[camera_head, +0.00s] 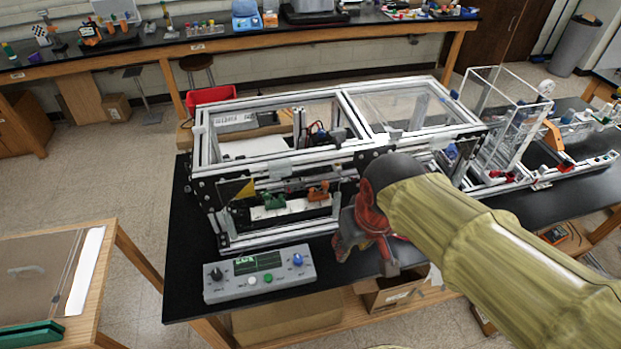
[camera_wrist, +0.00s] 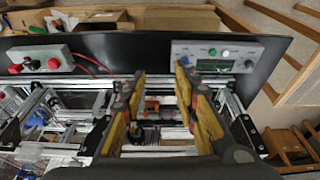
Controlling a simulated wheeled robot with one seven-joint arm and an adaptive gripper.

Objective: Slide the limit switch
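An aluminium extrusion frame (camera_head: 262,158) stands on the black bench. Low on its front rail sit a green block (camera_head: 273,201) and, to its right, an orange block (camera_head: 318,191). I cannot tell which of them is the limit switch. My gripper (camera_head: 362,237) is in front of the frame, right of both blocks. In the wrist view my gripper (camera_wrist: 160,78) has its two yellow-padded fingers spread apart with nothing held between them. A small orange part (camera_wrist: 152,104) shows beyond the gap between the fingers, apart from them. My arm hides the frame's lower right front.
A grey control box (camera_head: 258,275) with knobs and a green display lies on the bench before the frame; it also shows in the wrist view (camera_wrist: 215,60). A second box with red buttons (camera_wrist: 40,62) lies to the left there. A clear enclosure (camera_head: 505,110) stands right.

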